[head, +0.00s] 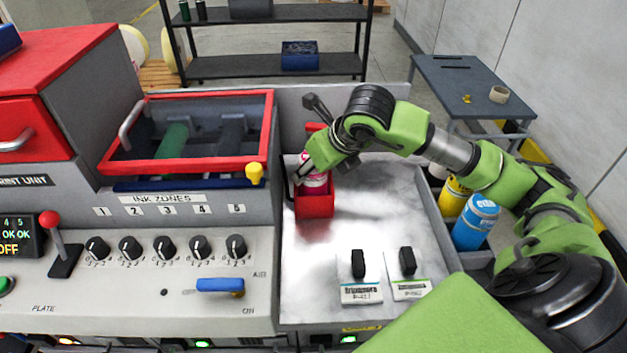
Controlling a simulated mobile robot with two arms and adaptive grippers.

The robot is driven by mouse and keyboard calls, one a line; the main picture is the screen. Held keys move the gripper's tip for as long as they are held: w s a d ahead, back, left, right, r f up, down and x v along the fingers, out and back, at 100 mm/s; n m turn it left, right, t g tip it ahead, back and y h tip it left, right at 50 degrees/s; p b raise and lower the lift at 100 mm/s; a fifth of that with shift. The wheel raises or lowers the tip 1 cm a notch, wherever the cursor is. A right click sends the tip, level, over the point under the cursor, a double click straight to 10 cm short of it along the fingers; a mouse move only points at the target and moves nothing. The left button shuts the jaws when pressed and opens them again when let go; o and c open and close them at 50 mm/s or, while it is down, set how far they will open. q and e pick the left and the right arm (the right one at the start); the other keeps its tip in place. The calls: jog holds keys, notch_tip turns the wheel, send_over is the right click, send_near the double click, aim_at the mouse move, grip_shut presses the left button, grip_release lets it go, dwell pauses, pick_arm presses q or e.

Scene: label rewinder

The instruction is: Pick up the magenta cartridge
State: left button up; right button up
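The magenta cartridge (314,180) is a small pink-and-white cylinder standing upright in a red open-topped holder (316,207) on the grey metal worktop. Its lower part is hidden by the holder and its top by my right gripper. My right gripper (306,172) reaches in from the right and points down at the cartridge, with a dark finger along its left side. The other finger is hidden, so I cannot tell whether the fingers are closed on it. My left gripper is not in view.
Yellow (453,198) and blue (475,222) cartridges stand right of the worktop (390,215). The machine's red-framed ink window (190,165) and control knobs (165,248) are left. A blue-grey table (465,85) stands behind right.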

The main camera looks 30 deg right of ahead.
jog(key=c, duration=0.7)
jog(key=shift+w+r, duration=0.1)
